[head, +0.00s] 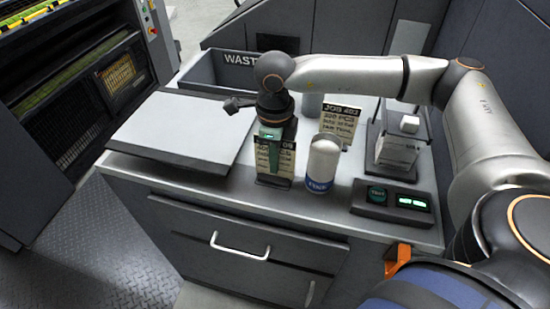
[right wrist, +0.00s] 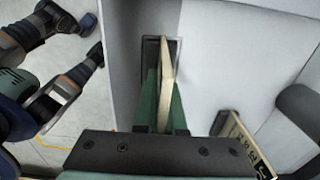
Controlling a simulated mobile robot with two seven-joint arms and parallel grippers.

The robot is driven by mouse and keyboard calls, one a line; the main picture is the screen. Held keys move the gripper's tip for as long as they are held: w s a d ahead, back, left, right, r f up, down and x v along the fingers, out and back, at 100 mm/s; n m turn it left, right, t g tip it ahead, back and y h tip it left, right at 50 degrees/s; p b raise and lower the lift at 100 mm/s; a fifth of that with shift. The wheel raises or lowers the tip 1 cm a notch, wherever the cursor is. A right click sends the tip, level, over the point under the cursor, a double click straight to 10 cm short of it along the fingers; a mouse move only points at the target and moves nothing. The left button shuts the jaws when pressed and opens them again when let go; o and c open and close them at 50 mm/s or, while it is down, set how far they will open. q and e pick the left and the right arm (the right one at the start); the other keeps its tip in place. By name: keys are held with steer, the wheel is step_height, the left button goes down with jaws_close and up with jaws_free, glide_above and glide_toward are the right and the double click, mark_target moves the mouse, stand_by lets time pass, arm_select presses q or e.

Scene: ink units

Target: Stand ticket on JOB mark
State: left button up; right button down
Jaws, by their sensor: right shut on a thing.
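My right gripper (head: 271,133) points down over the counter and is shut on a cream ticket (head: 262,158) with dark print. In the right wrist view the ticket (right wrist: 166,80) stands on edge between the green fingers (right wrist: 163,115). I cannot tell whether the ticket's lower edge touches the counter. A second ticket (head: 341,121), reading JOB 403, stands behind and to the right. My left gripper is not in view.
A white cylinder with a blue base (head: 322,160) stands close right of the held ticket. A grey panel (head: 180,135) lies left; a WASTE bin (head: 203,70) is behind.

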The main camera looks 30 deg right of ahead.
steer(key=c, duration=1)
jaws_free()
steer(key=shift+f, duration=0.1)
step_height(320, 180, up, 12)
steer(key=shift+r, duration=0.2)
